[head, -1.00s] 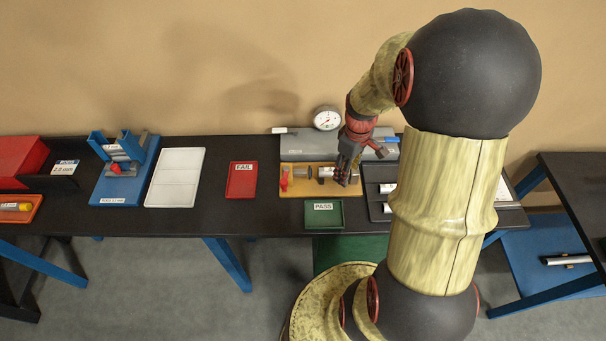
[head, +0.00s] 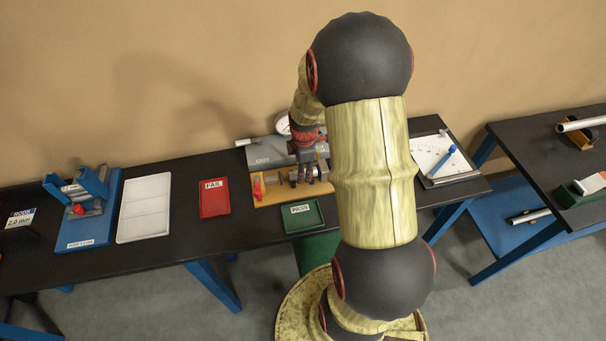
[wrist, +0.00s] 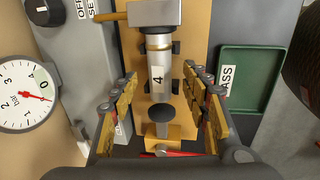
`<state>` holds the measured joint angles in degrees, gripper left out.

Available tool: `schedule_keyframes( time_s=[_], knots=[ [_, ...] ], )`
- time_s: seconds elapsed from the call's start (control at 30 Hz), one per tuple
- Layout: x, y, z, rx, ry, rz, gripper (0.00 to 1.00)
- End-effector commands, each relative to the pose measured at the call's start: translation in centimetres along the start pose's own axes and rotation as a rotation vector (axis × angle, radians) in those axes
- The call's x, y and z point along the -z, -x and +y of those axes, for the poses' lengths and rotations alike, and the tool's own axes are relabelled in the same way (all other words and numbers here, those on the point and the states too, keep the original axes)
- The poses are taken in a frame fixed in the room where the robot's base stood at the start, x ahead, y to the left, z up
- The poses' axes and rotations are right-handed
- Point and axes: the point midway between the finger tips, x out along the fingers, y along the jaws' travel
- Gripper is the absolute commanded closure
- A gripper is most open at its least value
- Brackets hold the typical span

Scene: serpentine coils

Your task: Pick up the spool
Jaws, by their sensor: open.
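The spool appears to be the silver cylinder with a "4" label (wrist: 159,75), lying in a yellow fixture (wrist: 190,140) in the wrist view. A gold ring circles it near the grey block at its far end, and a dark round piece (wrist: 162,113) stands at its near end. My gripper (wrist: 158,85) is open, with one finger on each side of the cylinder; I see gaps on both sides. In the head view my gripper (head: 307,153) is over the yellow fixture (head: 272,196), and the arm hides part of that area.
A green PASS tray (head: 303,217) lies in front of the fixture, a red FAIL tray (head: 214,198) to its left. A dial gauge (wrist: 27,95) stands left of my gripper in the wrist view. A white tray (head: 145,207) and blue stand (head: 90,225) are farther left.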

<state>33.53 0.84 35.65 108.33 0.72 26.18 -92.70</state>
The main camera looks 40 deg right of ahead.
Motion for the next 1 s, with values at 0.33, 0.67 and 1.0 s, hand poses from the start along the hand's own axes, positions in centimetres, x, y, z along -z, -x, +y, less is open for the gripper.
schedule_keyframes(
  time_s=[0.33, 0.67, 1.0],
  knots=[
    [0.0, -2.8, -0.1, 0.0, -0.001, 0.0, 0.53],
    [0.0, -2.7, -0.1, 0.0, -0.001, 0.0, 0.64],
    [0.0, -2.7, -0.1, 0.0, -0.001, 0.0, 0.83]
  ],
)
